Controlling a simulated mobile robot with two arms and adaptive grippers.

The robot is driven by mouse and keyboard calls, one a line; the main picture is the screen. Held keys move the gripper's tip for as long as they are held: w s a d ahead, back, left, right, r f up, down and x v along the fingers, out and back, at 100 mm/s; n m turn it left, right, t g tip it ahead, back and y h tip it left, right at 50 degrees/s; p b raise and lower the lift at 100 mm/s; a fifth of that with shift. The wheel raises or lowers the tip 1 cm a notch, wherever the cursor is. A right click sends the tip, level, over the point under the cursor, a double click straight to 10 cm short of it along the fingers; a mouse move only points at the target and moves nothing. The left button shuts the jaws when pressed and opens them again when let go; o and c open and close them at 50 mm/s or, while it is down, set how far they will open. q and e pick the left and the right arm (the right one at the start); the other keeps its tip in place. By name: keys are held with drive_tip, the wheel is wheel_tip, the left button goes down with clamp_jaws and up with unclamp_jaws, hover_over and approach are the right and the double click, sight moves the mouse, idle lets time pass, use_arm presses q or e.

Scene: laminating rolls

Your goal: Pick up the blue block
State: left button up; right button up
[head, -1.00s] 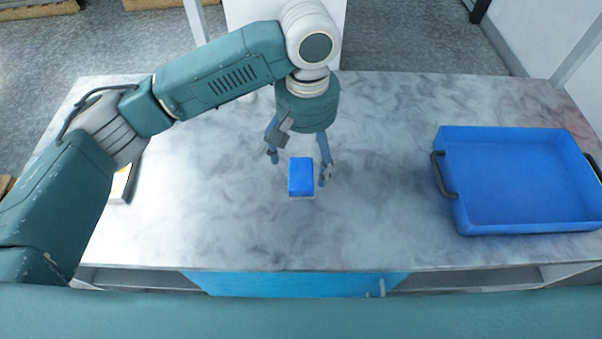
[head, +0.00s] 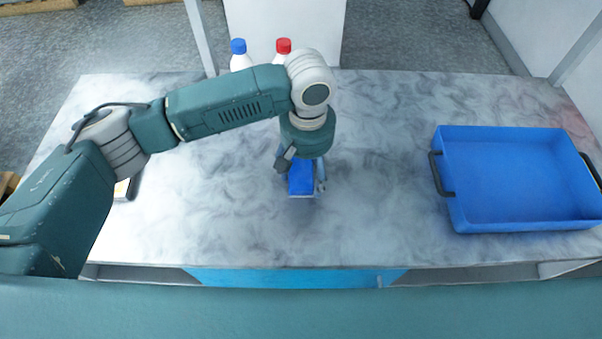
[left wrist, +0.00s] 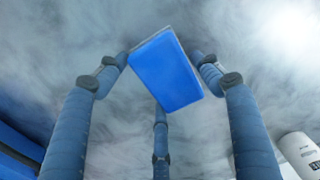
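The blue block (head: 301,184) stands on the marbled table below my left arm's hand. My right gripper is not in view.
A blue tray (head: 462,215) with dark handles stands empty at the right of the table. A blue-capped bottle (head: 240,60) and a red-capped bottle (head: 283,52) stand at the back, partly behind my arm. A dark-edged item (head: 124,189) lies at the left. Table between block and tray is clear.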

sight(306, 171)
use_arm(q)
drive_tip(key=c, duration=0.7)
drive_tip(key=shift+r, duration=0.1)
wheel_tip(306, 171, up, 20)
drive_tip(key=b, duration=0.1)
drive_tip(key=shift+b, duration=0.4)
